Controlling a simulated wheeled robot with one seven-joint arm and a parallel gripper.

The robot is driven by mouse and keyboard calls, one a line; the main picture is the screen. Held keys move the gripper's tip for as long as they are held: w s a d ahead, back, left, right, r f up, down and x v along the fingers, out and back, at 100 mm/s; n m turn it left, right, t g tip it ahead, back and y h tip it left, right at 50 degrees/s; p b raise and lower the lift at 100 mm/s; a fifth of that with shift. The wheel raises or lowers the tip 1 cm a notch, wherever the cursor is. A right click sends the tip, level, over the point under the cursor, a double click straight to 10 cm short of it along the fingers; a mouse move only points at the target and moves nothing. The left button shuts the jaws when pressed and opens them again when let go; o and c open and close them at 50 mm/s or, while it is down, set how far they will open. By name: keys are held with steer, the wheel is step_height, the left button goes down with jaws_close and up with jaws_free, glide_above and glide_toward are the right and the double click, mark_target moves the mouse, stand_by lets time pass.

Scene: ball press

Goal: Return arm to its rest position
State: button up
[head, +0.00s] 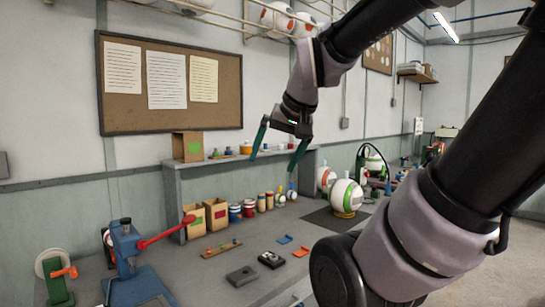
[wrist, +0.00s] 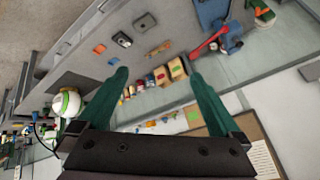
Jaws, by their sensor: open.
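My gripper (head: 279,155) has two green fingers spread wide apart, with nothing between them. In the head view it hangs in the air in front of the shelf, above the workbench. In the wrist view the gripper (wrist: 155,95) shows its green fingers apart, and the bench lies beyond them, turned in the picture. My arm reaches in from the right side of the head view and bends down to the gripper.
A blue press with a red lever (head: 130,255) stands at the front left of the workbench (head: 215,262). A shelf (head: 175,180) holds small items, with boxes and cans below. A white and green ball (head: 346,195) sits on a dark mat (head: 325,220). A cork board (head: 120,115) hangs behind.

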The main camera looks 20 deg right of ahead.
steer(key=shift+s+a+r+y, duration=0.15)
steer(key=shift+s+a+y, duration=0.1)
steer(key=shift+s+a, duration=0.25)
steer(key=shift+s+a+r+y, duration=0.1)
steer(key=shift+s+a+y, duration=0.2)
steer(key=shift+s, duration=0.4)
